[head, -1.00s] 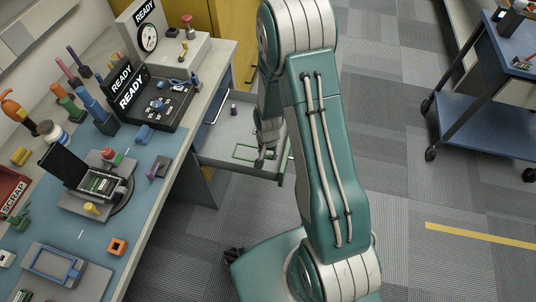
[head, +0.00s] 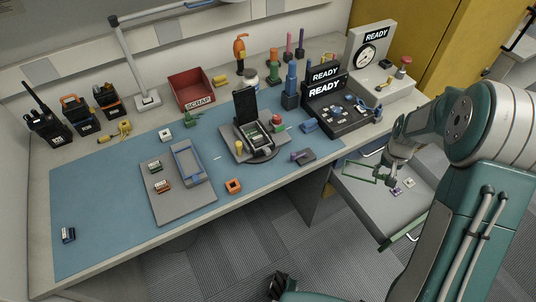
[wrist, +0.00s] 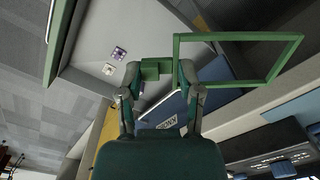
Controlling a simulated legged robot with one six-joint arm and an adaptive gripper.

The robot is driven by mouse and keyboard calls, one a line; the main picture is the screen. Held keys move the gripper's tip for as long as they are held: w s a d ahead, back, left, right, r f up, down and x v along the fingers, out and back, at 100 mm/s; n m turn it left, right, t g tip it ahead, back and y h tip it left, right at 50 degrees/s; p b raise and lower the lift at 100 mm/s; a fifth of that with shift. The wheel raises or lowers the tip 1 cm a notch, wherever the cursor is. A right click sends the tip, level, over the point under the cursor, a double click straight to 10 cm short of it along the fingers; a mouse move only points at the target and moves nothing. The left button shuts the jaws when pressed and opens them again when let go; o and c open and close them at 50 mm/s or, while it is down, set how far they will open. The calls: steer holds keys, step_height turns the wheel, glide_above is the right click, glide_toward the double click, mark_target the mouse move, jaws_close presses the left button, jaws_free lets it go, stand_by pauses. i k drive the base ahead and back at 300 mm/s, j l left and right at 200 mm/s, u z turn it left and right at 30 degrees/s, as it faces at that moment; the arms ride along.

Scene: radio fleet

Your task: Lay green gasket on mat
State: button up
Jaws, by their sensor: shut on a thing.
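The green gasket (head: 361,179) is a thin rectangular frame. It is in my gripper (head: 384,178), above the open drawer to the right of the bench. In the wrist view the jaws (wrist: 158,72) are shut on the green tab at one end of the gasket, and the open frame (wrist: 236,37) sticks out to the right. The blue mat (head: 110,200) covers much of the bench top, well to the left of my gripper in the head view.
The open drawer (head: 350,202) holds small purple (head: 396,191) and white (head: 409,183) parts. On the mat are a grey tray (head: 195,205) with a blue frame, a phone fixture (head: 246,150) and an orange square part (head: 233,186). The mat's left part is mostly clear.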

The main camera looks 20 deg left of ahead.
mark_target(103, 208)
steer(key=k+u, duration=0.25)
steer(key=u, duration=0.2)
steer(key=k+j+u, duration=0.1)
steer(key=u, duration=0.35)
steer(key=k+u, duration=0.1)
steer(key=u, duration=0.95)
